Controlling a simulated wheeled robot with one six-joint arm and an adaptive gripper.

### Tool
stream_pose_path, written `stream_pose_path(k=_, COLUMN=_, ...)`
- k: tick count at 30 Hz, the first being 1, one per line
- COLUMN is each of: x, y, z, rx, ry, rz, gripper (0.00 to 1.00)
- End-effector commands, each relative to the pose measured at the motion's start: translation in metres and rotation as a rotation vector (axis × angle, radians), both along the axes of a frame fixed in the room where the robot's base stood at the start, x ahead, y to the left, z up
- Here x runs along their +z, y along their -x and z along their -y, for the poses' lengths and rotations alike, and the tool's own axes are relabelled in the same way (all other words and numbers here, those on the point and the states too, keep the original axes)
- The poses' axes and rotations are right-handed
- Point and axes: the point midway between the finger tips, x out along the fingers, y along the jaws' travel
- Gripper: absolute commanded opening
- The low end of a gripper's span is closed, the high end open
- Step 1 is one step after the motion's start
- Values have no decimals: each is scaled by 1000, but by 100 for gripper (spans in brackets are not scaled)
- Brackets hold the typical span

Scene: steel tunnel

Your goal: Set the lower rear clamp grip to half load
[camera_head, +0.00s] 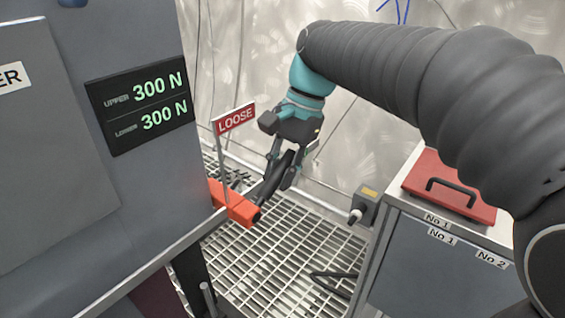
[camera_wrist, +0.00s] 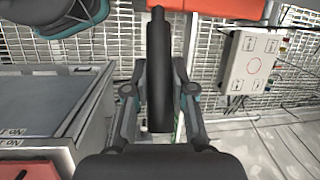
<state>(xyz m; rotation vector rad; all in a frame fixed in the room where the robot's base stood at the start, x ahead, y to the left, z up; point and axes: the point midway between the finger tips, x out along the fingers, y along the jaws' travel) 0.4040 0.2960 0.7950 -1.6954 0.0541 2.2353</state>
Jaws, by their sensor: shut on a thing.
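My gripper (camera_head: 280,176) is shut on a black bar-like grip (camera_head: 270,187) beside an orange clamp part (camera_head: 234,204). In the wrist view the black grip (camera_wrist: 158,50) runs lengthwise between the two fingers of my gripper (camera_wrist: 158,78). In the head view the grip slants, its lower end close to the orange part. Whether this is the lower rear grip I cannot tell from the labels. A dark display (camera_head: 140,103) reads UPPER 300 N and LOWER 300 N. A red LOOSE sign (camera_head: 235,118) stands on a thin post above the orange part.
A grey cabinet (camera_head: 60,170) fills the left. At right stands a grey bench (camera_head: 440,268) with a red handled case (camera_head: 450,186) and No 1 and No 2 labels. Grating (camera_head: 290,250) covers the floor between. A pale box (camera_wrist: 252,62) shows right in the wrist view.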

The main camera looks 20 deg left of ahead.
Motion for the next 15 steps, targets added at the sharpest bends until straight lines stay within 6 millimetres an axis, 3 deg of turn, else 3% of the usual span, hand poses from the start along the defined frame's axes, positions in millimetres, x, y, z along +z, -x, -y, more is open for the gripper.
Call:
stream_pose_path(k=9, x=0, y=0, z=0, rx=-1, ry=-2, rz=1, gripper=0)
stream_pose_path(k=10, x=0, y=0, z=0, rx=-1, ry=-2, rz=1, gripper=32)
stream_pose_path(k=12, x=0, y=0, z=0, rx=0, ry=-1, rz=1, gripper=49)
stream_pose_path(k=15, x=0, y=0, z=0, rx=0, ry=-1, rz=1, gripper=51)
